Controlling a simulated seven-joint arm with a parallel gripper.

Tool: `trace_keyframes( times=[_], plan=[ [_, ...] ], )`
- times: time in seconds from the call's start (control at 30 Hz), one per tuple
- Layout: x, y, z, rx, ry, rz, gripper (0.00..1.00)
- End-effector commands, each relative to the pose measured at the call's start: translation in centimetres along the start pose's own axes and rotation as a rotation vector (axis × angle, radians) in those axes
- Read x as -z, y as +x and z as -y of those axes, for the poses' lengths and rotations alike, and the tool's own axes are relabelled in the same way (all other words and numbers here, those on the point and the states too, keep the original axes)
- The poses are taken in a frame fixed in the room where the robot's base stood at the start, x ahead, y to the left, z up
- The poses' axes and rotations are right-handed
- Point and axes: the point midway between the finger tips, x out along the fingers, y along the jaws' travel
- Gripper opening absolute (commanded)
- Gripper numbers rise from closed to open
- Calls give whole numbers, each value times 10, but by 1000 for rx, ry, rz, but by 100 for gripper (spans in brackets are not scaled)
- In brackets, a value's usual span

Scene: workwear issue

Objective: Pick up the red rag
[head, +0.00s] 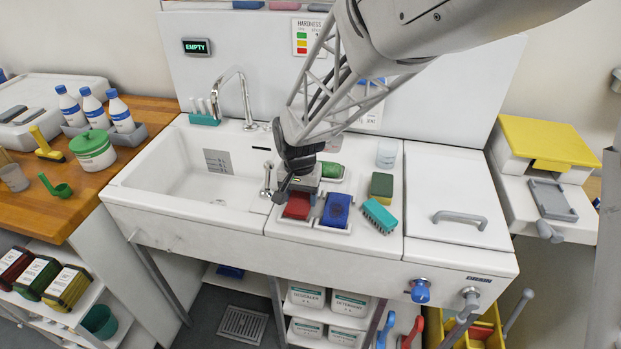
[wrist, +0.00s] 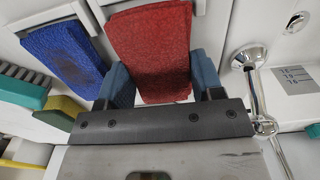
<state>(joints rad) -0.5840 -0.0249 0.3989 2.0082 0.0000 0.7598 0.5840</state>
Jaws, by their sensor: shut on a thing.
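The red rag (wrist: 152,50) is in the wrist view, between the two blue-padded fingers of my gripper (wrist: 160,85), which is shut on it. In the head view the red rag (head: 297,205) shows at the front of the white counter, right of the sink, with my gripper (head: 290,185) just above it. My arm hides part of that area. I cannot tell whether the rag is clear of its holder. A blue rag (head: 336,209) with a dark patch lies beside it on the right, and also shows in the wrist view (wrist: 64,54).
A teal brush (head: 379,215) and a green-yellow sponge (head: 381,187) sit right of the blue rag. A chrome tap (head: 267,180) stands close on the left, by the sink (head: 205,183). A clear cup (head: 387,154) stands behind. The counter's right part (head: 455,190) is clear except for a handle.

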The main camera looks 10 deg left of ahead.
Motion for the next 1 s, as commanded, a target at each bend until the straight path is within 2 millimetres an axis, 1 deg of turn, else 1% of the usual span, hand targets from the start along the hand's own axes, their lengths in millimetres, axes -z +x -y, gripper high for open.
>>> trace_keyframes(
  times=[0.17,0.47,0.8,1.0],
  plan=[
    [0,-24,0,2,0,-3,37],
    [-33,-27,-21,1,0,-1,37],
    [-79,-31,-50,1,0,-1,37],
    [-103,-34,-65,1,0,-2,37]
  ],
)
